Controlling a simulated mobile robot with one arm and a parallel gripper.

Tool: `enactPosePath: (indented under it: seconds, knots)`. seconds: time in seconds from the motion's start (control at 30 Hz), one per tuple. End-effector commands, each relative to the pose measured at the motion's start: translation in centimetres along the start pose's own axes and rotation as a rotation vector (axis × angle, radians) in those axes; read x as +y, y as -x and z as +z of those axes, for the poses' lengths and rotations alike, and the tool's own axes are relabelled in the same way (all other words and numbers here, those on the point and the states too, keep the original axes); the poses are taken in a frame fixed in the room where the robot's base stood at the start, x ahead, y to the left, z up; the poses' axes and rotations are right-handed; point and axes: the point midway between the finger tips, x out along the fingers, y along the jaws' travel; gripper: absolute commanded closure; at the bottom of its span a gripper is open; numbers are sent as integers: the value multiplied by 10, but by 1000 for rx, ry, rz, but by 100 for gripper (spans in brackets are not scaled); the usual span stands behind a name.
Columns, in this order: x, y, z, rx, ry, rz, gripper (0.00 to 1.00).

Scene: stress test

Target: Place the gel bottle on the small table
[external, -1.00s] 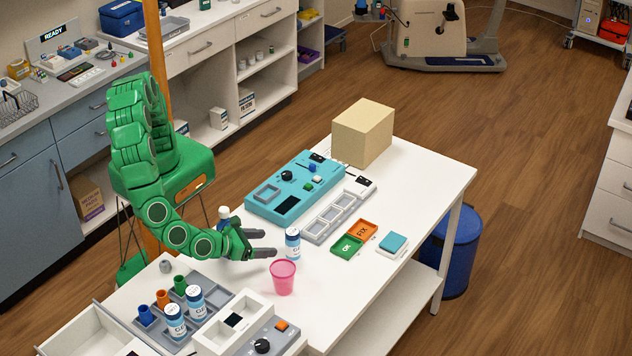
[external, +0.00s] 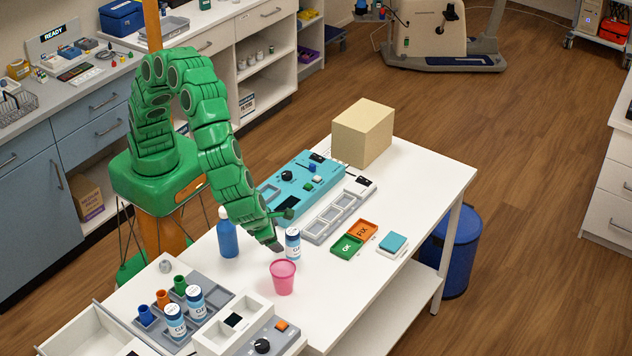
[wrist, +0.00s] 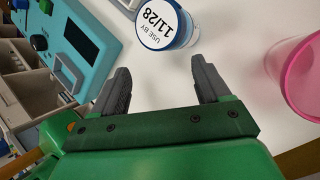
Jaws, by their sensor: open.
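A small white-and-blue labelled bottle (external: 293,244) stands upright on the white table (external: 405,182); its label is too small to read surely. In the wrist view its round lid (wrist: 160,20) reads "USE BY 11/28". My gripper (external: 281,230) is close beside it, pointing down. In the wrist view my gripper (wrist: 160,70) is open and empty, with the bottle just beyond the fingertips. Two similar bottles (external: 175,322) (external: 196,302) stand in the grey tray at the front left. A taller blue bottle with a white cap (external: 228,239) stands left of my gripper. I cannot tell which is the gel bottle.
A pink cup (external: 283,279) stands close in front of the labelled bottle. A teal panel (external: 268,192), grey slotted tray (external: 318,230), green and orange trays (external: 346,247) and cardboard box (external: 363,133) occupy the back and right. The table's front right is clear.

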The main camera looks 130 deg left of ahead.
Motion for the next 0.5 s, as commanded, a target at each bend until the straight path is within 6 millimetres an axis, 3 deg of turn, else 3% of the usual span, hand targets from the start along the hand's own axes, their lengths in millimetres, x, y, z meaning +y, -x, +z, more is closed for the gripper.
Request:
enactPosePath:
  seconds: [0.5]
  knots:
    - [6, 10, 42, 280, -236, -295, 24]
